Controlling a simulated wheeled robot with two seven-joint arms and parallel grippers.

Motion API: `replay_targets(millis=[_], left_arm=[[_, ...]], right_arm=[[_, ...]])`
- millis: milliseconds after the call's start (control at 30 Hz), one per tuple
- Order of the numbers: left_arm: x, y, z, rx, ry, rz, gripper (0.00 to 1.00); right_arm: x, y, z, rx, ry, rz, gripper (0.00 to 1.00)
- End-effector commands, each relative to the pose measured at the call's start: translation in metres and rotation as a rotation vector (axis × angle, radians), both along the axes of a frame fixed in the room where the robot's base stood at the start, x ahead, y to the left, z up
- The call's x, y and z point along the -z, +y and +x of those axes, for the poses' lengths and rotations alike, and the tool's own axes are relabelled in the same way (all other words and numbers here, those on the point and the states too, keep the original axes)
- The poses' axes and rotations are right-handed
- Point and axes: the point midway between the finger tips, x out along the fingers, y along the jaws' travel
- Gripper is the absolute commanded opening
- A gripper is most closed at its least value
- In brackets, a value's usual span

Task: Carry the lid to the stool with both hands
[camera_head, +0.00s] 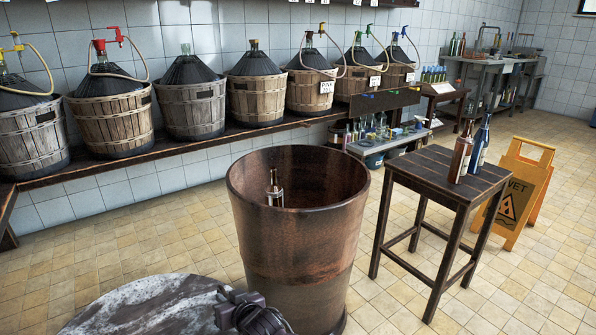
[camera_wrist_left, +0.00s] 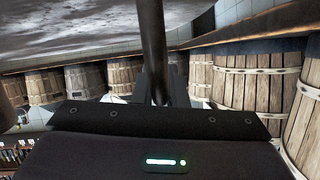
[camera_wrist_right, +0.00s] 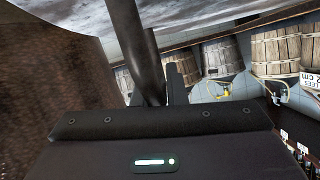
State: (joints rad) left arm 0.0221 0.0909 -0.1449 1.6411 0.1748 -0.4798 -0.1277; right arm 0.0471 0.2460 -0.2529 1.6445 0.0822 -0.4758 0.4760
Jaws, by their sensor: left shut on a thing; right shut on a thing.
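The lid (camera_head: 150,308) is a round, grey, mottled disc at the bottom left of the head view, in front of and left of the open wooden vat. My right gripper (camera_head: 245,312) is shut at its right edge. The lid's surface also fills the top of the left wrist view (camera_wrist_left: 70,35) and the right wrist view (camera_wrist_right: 190,18). My left gripper (camera_wrist_left: 163,98) is shut on the lid too; it is outside the head view. Both fingertip contacts are largely hidden. The dark wooden stool (camera_head: 425,172) stands right of the vat, with a brown bottle (camera_head: 461,158) and a blue bottle (camera_head: 481,145) on its top's right part.
The tall vat (camera_head: 298,245) stands between lid and stool, open, with a bottle (camera_head: 274,190) showing inside. A yellow wet-floor sign (camera_head: 522,190) stands right of the stool. Demijohn baskets (camera_head: 110,122) line the wall bench. The tiled floor in front of the stool is clear.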

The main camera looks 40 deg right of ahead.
Motion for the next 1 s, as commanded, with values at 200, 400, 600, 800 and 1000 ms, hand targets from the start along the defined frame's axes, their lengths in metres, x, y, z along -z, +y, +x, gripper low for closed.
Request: replay_targets(millis=[200, 400, 600, 800, 1000], left_arm=[[-0.0034, 0.0003, 0.0008, 0.001, -0.006, 0.002, 0.33], [-0.0018, 0.0001, 0.0004, 0.0, -0.003, 0.001, 0.38], [0.0029, 0.0, -0.001, 0.0, 0.006, 0.001, 0.38], [0.0013, 0.0, -0.0004, 0.001, 0.003, 0.001, 0.38], [-0.0023, -0.0002, -0.0032, 0.0, 0.002, 0.0, 0.38]], right_arm=[[-0.0071, -0.0027, 0.0026, 0.008, -0.014, 0.004, 0.0], [-0.0062, -0.0026, 0.0024, 0.007, -0.012, 0.003, 0.0], [0.0002, -0.0016, 0.0002, 0.004, 0.001, 0.0, 0.34], [0.0, -0.0007, 0.0002, 0.002, 0.0, 0.0, 0.37], [-0.0055, -0.0003, 0.0001, 0.001, 0.0, 0.001, 0.37]])
